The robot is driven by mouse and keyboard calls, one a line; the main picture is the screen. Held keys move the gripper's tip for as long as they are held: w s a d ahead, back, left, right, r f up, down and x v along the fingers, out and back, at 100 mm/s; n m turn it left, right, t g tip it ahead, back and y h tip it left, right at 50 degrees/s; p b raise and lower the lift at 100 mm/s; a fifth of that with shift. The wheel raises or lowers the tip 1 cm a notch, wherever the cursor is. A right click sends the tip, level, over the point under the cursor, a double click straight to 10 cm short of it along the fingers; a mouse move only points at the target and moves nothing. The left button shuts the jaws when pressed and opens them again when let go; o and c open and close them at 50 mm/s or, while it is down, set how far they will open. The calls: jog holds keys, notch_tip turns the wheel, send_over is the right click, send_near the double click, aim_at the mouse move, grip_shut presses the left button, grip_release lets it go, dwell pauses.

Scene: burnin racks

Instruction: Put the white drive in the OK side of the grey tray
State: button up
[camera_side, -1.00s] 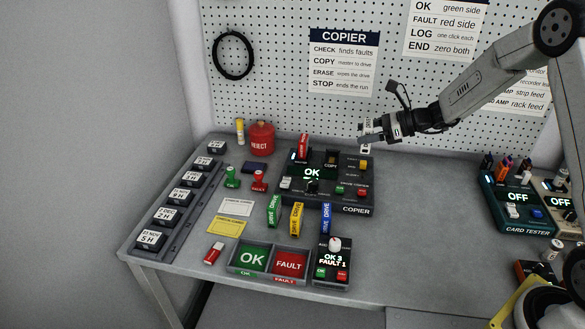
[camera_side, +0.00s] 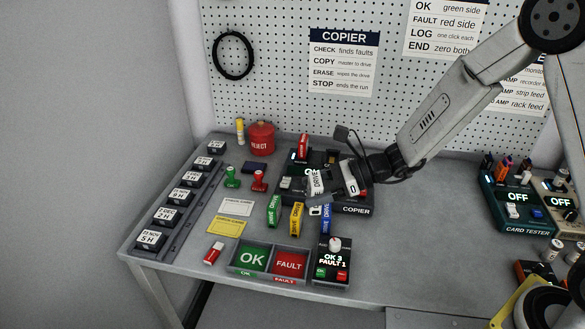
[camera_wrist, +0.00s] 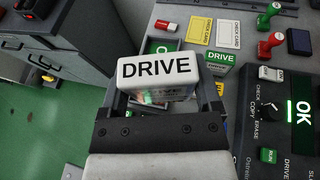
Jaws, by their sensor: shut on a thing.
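My gripper (camera_side: 330,187) is shut on the white drive (camera_side: 316,183) and holds it in the air, in front of the copier (camera_side: 358,209). In the wrist view the white drive (camera_wrist: 158,70) sits between the fingers with its DRIVE label showing. The grey tray (camera_side: 231,268) is on the bench near the front edge, below and to the left of my gripper. Its green OK side (camera_side: 252,258) is on the left and its red FAULT side (camera_side: 289,263) on the right. Both sides look empty. The held drive hides much of the tray in the wrist view.
Green (camera_side: 274,211), yellow (camera_side: 296,218) and blue (camera_side: 326,218) drives stand between the copier and the tray. A counter box (camera_side: 332,262) reading OK 3, FAULT 1 sits right of the tray. A red-and-white stick (camera_side: 213,252) lies left of it.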

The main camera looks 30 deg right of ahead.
jog(key=s+a+f+n+g, duration=0.1)
jog(key=s+a, duration=0.6)
jog(key=shift+s+a+n+g+y, duration=0.2)
jog(key=shift+n+g+y, duration=0.1)
jog(key=shift+w+f, duration=0.1)
jog(key=shift+f, duration=0.05)
send_over(252, 259)
jog(key=shift+s+d+f, duration=0.1)
jog(key=shift+s+f, duration=0.05)
jog(key=shift+f, duration=2.15)
jog(key=shift+s+f, duration=0.1)
jog(key=shift+f, duration=2.2)
jog(key=shift+w+f, duration=0.15)
jog(key=shift+f, duration=0.1)
jog(key=shift+w+f, duration=0.1)
jog(key=shift+f, duration=1.5)
jog(key=shift+f, duration=0.15)
